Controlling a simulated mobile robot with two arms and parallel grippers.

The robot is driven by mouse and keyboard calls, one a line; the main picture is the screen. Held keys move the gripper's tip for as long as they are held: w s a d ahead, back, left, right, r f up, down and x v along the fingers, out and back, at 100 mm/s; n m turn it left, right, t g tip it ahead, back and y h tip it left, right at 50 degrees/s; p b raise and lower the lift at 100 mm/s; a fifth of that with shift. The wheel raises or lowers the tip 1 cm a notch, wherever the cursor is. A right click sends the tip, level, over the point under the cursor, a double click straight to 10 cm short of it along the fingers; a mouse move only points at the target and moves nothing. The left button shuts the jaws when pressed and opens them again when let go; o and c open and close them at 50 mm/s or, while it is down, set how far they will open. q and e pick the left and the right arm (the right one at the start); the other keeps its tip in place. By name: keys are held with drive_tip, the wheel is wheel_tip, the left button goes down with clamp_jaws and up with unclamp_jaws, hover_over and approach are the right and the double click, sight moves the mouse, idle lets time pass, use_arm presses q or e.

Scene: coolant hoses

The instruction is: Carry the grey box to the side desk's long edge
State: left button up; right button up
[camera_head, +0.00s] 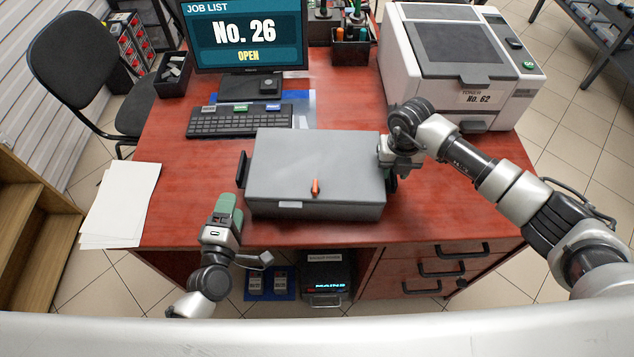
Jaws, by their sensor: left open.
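The grey box (315,167) lies flat on the red desk, its lid closed, with an orange latch (315,187) on top. It has a dark handle (242,168) on its left side. The handle on its right side is mostly hidden behind my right gripper. My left gripper (228,208) is open, at the box's front left corner, below the left handle and apart from it. My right gripper (398,160) is at the box's right side, close to the handle; its fingers are not clear. I cannot tell which thing is the side desk.
A keyboard (240,121) and monitor (247,35) stand behind the box. A white machine (458,60) stands at the back right. Papers (120,205) lie at the desk's left edge. A chair (85,75) is at the left. A grey rack (596,32) is at the far right.

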use_arm(q)
drive_tip(key=shift+s+a, duration=0.15)
drive_tip(key=shift+s, duration=0.6)
drive_tip(key=shift+s+a, duration=0.1)
drive_tip(key=shift+s, duration=0.6)
use_arm(e)
drive_tip(key=shift+a, duration=0.1)
drive_tip(key=o, duration=0.8)
drive_tip(key=shift+c, duration=0.2)
drive_tip(key=shift+r, duration=0.15)
wheel_tip(320, 180, up, 12)
drive_tip(key=shift+f, duration=0.2)
